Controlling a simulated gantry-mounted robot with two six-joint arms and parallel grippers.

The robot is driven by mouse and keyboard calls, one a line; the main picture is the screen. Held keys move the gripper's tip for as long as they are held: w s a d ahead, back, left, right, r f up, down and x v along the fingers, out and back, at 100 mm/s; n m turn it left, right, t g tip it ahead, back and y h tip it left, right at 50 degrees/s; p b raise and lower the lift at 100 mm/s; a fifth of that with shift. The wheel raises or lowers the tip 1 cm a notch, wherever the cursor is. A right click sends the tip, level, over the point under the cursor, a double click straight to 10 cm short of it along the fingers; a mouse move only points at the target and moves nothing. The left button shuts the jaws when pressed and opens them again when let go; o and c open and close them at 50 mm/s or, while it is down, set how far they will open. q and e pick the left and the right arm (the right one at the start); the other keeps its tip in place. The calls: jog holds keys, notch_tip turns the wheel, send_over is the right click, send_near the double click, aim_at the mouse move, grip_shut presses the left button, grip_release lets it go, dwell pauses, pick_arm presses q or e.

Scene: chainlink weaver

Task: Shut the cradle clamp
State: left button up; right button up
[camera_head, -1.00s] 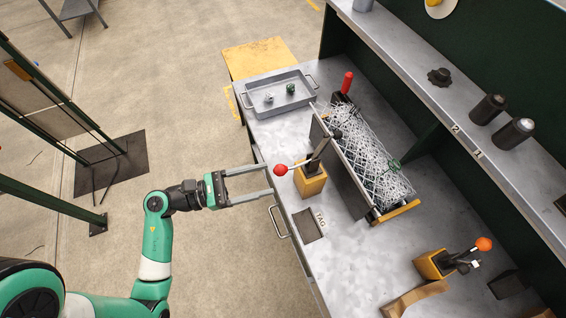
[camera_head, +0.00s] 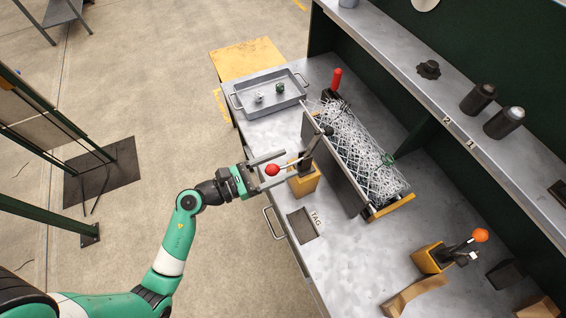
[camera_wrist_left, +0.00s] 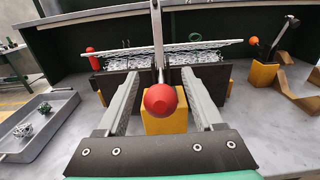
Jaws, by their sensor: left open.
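The cradle clamp has a yellow block base (camera_head: 304,181) and a lever ending in a red ball knob (camera_head: 271,170). It stands on the bench at the near side of the cradle (camera_head: 345,180), which holds a roll of wire chainlink mesh (camera_head: 365,155). The lever leans out toward my arm. My left gripper (camera_head: 283,162) is open, with its fingers on either side of the red knob. In the left wrist view the knob (camera_wrist_left: 160,100) sits between the two open fingers (camera_wrist_left: 160,95), with gaps on both sides. My right gripper is not in view.
A grey tray (camera_head: 240,102) with small parts is at the back left of the bench. Another clamp with an orange knob (camera_head: 480,235) stands at the front right. A red handle (camera_head: 337,78) rises behind the cradle. A shelf with dark canisters (camera_head: 478,98) runs along the right.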

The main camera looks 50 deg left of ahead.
pick_arm(q)
jog(key=shift+w+d, duration=0.15)
jog(key=shift+w, duration=0.15)
grip_shut()
dwell(1.3)
